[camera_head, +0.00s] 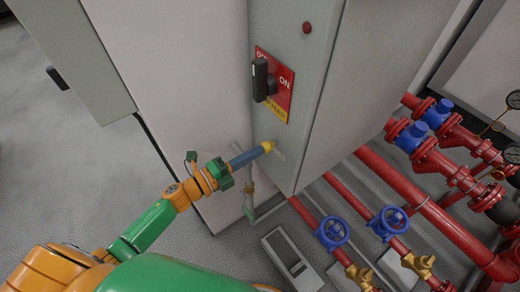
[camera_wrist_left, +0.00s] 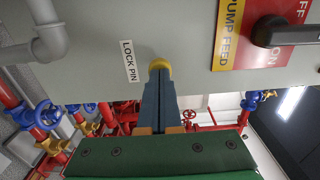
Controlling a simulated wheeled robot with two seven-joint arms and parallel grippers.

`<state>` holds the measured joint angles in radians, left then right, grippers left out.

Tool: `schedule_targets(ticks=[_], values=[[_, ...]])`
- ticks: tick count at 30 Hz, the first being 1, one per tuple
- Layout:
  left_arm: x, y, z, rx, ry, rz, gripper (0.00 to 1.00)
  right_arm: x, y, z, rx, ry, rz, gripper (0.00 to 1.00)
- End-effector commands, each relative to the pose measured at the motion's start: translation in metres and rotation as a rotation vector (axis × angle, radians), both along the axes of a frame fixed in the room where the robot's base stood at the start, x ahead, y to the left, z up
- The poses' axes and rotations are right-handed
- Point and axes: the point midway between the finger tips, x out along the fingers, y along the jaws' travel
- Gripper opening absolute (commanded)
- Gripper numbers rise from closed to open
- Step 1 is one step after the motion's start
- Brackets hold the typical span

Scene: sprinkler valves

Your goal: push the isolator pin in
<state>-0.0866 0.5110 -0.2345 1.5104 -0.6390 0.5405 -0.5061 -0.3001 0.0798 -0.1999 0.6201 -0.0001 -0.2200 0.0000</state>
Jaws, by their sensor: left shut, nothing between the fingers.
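The isolator pin shows as a yellow round head (camera_head: 268,147) low on the grey cabinet's front face, below the red switch plate. It also shows in the left wrist view (camera_wrist_left: 159,63), beside a white LOCK PIN label (camera_wrist_left: 128,61). My left gripper (camera_head: 261,151) has its blue fingers closed together with nothing between them. Its fingertips (camera_wrist_left: 159,74) are at the yellow head, end-on and apparently touching it. The fingers hide part of the head, and I cannot tell how far the pin stands out. My right gripper is not in view.
A black rotary handle (camera_head: 262,80) sits on the red ON/OFF plate (camera_head: 284,92) above the pin. Red pipes with blue handwheels (camera_head: 332,233) stand at the right. A pale wall panel (camera_head: 190,90) is left of the cabinet. Open floor (camera_head: 60,150) lies further left.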

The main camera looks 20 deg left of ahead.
Motion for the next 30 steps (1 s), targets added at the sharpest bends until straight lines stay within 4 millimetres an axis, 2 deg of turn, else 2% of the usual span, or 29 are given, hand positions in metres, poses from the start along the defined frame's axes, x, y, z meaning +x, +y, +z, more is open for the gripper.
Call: schedule_targets(ticks=[10,21,30], values=[[0.006,-0.005,0.000,0.000,0.000,0.000,0.00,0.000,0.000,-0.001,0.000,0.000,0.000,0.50],[-0.030,0.023,0.000,0.000,0.004,0.000,0.00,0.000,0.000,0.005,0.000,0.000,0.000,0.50],[-0.033,0.026,0.000,0.000,0.000,0.000,0.00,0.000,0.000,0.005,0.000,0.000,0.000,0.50]])
